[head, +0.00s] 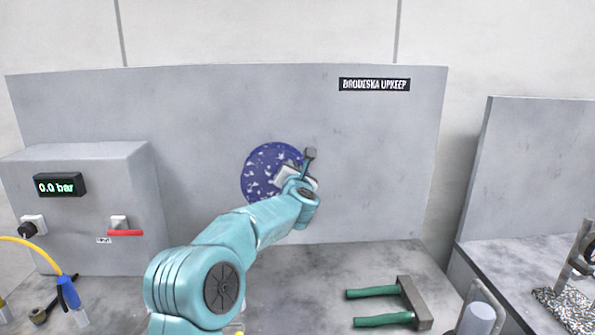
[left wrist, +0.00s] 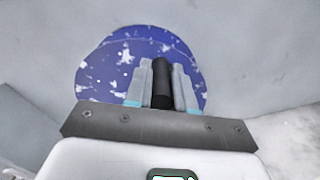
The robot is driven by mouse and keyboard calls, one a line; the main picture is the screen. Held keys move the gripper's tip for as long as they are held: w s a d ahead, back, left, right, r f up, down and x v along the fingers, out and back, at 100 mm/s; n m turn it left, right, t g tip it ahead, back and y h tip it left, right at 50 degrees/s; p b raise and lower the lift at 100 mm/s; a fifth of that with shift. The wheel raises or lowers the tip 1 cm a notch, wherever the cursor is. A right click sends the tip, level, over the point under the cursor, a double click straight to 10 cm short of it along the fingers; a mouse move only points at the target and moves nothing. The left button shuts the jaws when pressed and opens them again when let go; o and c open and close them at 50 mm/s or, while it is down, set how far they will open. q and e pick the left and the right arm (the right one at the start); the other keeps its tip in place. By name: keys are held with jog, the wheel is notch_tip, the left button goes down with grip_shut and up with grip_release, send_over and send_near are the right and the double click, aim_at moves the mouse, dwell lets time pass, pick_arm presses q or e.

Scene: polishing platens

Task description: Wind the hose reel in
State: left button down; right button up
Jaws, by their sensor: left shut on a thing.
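The hose reel shows as a round blue disc with white speckles (head: 262,168) on the upright grey panel. It also fills the upper middle of the left wrist view (left wrist: 100,75). My left gripper (head: 284,172) is in front of the disc's right part and hides some of it. In the left wrist view the two grey fingers (left wrist: 162,85) are shut on a black cylindrical handle (left wrist: 162,72) that stands out from the disc. No hose on the disc can be made out. My right gripper is not in view.
A grey cabinet (head: 125,190) at left has a "0.0 bar" display (head: 60,185), a black knob (head: 28,229) and a red lever (head: 125,233). A yellow hose (head: 35,246) and blue nozzle (head: 69,292) are below. A green-handled tool (head: 415,300) lies on the bench at right.

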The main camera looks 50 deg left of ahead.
pick_arm(q)
notch_tip(320, 180, down, 7)
jog(key=w+d+m+b, duration=0.2)
jog(key=m, duration=1)
jog(key=s+a+f+m+b, duration=0.1)
jog(key=s+a+f+m, duration=0.3)
jog(key=m, duration=0.9)
jog(key=shift+s+f+m+b, duration=0.3)
jog(key=shift+s+f+m, duration=0.15)
jog(key=shift+f, duration=0.75)
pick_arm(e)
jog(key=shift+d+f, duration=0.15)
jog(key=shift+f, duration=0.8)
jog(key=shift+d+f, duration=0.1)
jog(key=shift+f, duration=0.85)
pick_arm(q)
jog(key=shift+a, duration=0.15)
jog(key=c, duration=1.1)
grip_release()
jog(key=shift+o, duration=0.7)
jog(key=shift+s+r, duration=0.1)
jog(key=shift+r, duration=0.1)
